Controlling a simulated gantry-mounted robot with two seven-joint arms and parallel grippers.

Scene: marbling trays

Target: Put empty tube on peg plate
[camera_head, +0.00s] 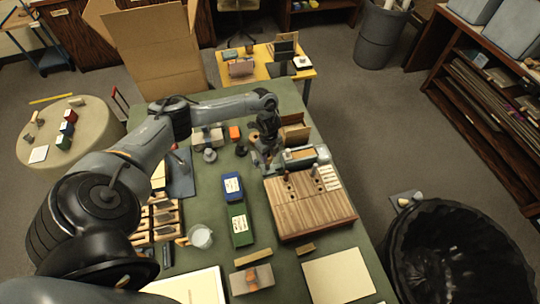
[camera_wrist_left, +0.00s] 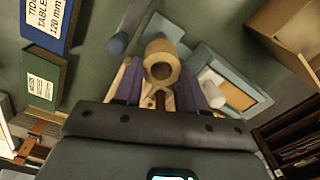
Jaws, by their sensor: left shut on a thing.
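In the left wrist view, my left gripper (camera_wrist_left: 160,92) is shut on a tan, hollow tube (camera_wrist_left: 162,62). The tube's open end faces the camera and its bore looks empty. A light blue-grey plate (camera_wrist_left: 165,28) lies behind the tube; I cannot tell whether it is the peg plate or whether the tube touches it. In the head view, my left gripper (camera_head: 265,158) is above the table's far right part, by the far left corner of a wooden block (camera_head: 315,212) with dark holes and small upright pieces. The tube is hard to make out there. My right gripper is not in view.
A pale blue tray (camera_head: 322,153) with an orange-tan pad lies just right of the gripper. A cardboard box (camera_head: 294,134) is behind. Green tabletop between the boxes and block is clear.

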